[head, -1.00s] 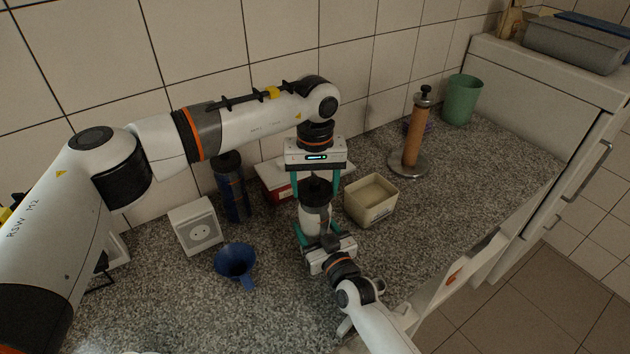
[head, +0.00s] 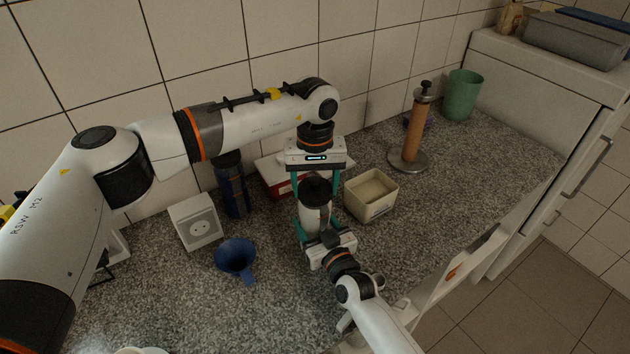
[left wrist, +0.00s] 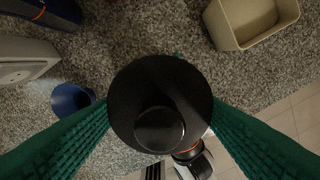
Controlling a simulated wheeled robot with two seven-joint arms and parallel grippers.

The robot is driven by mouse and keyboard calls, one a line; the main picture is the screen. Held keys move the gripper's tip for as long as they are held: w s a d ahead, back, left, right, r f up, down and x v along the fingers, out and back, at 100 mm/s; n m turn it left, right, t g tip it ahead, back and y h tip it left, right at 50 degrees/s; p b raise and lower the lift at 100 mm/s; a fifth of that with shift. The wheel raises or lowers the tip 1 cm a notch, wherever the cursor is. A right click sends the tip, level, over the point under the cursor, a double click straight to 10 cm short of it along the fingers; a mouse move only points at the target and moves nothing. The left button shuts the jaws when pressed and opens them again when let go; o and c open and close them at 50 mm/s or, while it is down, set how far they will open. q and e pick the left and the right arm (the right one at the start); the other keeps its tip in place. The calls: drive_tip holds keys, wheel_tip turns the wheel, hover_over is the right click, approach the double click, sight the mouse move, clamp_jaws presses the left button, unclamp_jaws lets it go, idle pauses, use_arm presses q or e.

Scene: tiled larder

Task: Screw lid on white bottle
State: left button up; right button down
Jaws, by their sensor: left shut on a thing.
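The white bottle (head: 313,219) stands upright over the worktop, its lower part partly hidden by my right gripper (head: 322,240). My right gripper's teal fingers are around the bottle's body and look closed on it. The round black lid (head: 316,190) is at the bottle's top. My left gripper (head: 316,184) points down from above, shut on the lid with one teal finger on each side. In the left wrist view the lid (left wrist: 160,105), with a raised round knob, sits between the green finger pads and hides the bottle below.
A beige open container (head: 362,214) stands close to the right of the bottle. A blue funnel (head: 236,258), white socket box (head: 194,222) and dark blue cylinder (head: 233,192) are to the left. A paper-towel-type holder (head: 413,140) and green cup (head: 462,95) stand further right.

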use_arm(q)
drive_tip(key=m, duration=0.5)
drive_tip(key=shift+m, duration=0.3)
drive_tip(key=m, duration=0.4)
drive_tip(key=shift+w+a+m, duration=0.1)
drive_tip(key=shift+a+m, duration=0.05)
drive_tip(key=shift+m, duration=0.25)
drive_tip(key=o, duration=1)
drive_tip(key=shift+c, duration=0.2)
drive_tip(key=shift+r, duration=0.1)
drive_tip(key=shift+r, duration=2.2)
